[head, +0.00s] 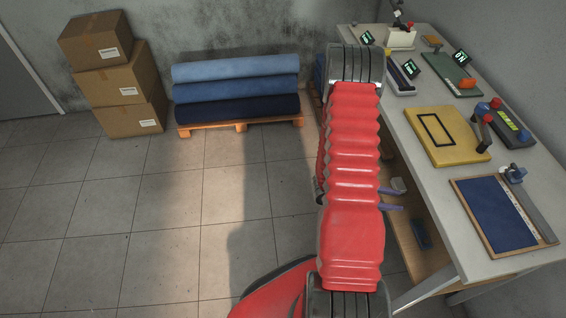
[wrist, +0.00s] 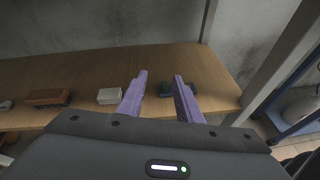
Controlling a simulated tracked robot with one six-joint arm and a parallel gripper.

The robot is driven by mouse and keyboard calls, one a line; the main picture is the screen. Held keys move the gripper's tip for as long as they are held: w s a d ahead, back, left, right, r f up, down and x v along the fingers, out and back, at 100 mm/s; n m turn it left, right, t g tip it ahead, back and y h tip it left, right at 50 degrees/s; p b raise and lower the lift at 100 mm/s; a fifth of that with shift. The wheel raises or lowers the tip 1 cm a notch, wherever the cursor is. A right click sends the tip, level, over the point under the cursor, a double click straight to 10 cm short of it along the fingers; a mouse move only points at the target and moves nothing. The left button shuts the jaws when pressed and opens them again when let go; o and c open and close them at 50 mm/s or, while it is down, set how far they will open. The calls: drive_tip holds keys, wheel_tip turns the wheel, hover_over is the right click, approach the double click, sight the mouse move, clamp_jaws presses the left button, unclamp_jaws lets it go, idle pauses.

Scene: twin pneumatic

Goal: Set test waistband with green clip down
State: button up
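A small dark blue-green item (wrist: 165,89) lies on the wooden shelf in the wrist view, beyond my fingers and partly hidden by the right one. It looks like the waistband, but I cannot make out a separate clip. A dark item (head: 422,234) on the shelf under the table in the head view seems to be the same thing. My gripper (wrist: 160,76) has two purple fingers spread apart with nothing held between them. In the head view my gripper (head: 401,200) reaches in at the table's open side, above the shelf.
On the shelf (wrist: 60,75) are a pale block (wrist: 109,96) and a brown brush-like item (wrist: 48,97), left of my fingers. The tabletop (head: 420,180) above holds a yellow plate (head: 470,148), a blue board (head: 495,212) and devices.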

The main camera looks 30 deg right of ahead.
drive_tip(key=w+a+r+m+y, duration=0.25)
drive_tip(key=a+r+m, duration=0.2)
drive_tip(key=r, duration=0.45)
drive_tip(key=w+a+r+m+y, duration=0.1)
drive_tip(key=w+a+r+m, duration=0.25)
drive_tip(key=a+r, duration=0.4)
drive_tip(key=w+a+r+t+y, duration=0.1)
drive_tip(key=a+r+t+y, duration=0.2)
drive_tip(key=a+r, duration=0.3)
drive_tip(key=w+a+r+m+t+y, duration=0.1)
drive_tip(key=a+r+t+y, duration=0.2)
drive_tip(key=a, duration=1.1)
drive_tip(key=a+r+m+t+y, duration=0.1)
drive_tip(key=a+r+t+y, duration=0.2)
drive_tip(key=a+r+t, duration=0.3)
drive_tip(key=a+r, duration=0.4)
drive_tip(key=r, duration=0.1)
drive_tip(key=shift+w, duration=0.4)
drive_tip(key=shift+a+r, duration=0.1)
